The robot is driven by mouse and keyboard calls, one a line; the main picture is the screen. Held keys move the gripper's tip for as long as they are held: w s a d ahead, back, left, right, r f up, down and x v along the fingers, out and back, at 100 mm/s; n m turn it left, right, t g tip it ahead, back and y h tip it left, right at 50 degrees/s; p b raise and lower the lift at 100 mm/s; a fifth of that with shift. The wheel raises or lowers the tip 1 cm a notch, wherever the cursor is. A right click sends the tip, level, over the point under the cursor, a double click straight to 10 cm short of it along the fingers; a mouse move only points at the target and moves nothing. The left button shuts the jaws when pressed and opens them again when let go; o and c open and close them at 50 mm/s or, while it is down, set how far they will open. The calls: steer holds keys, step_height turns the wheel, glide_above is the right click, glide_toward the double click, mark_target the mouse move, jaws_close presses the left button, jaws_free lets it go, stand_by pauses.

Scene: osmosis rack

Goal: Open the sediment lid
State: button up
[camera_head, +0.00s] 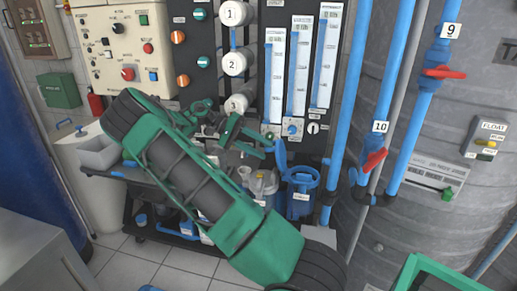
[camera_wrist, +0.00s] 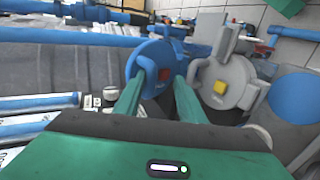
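Two filter housings stand low in front of the panel, a blue one (camera_head: 299,200) and a clear greyish one (camera_head: 262,187). Their labels are too small to read, so I cannot tell which is sediment. In the wrist view a round blue lid (camera_wrist: 147,57) with a red square lies ahead, beside a grey lid (camera_wrist: 222,82) with a yellow square. My gripper (camera_head: 263,146) is above the housings in the head view. In the wrist view its green fingers (camera_wrist: 160,82) are apart, with the blue lid's lower part between their tips. Contact is unclear.
The flow-meter panel (camera_head: 297,70) is close behind my gripper. Blue pipes (camera_head: 346,110) with red valve handles and a large grey tank (camera_head: 445,235) stand to the right. A grey tray (camera_head: 98,153) is at left. Tiled floor (camera_head: 130,268) shows at lower left.

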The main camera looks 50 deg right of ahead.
steer(key=v, duration=1.1)
steer(key=shift+f, duration=0.1)
stand_by(0.5)
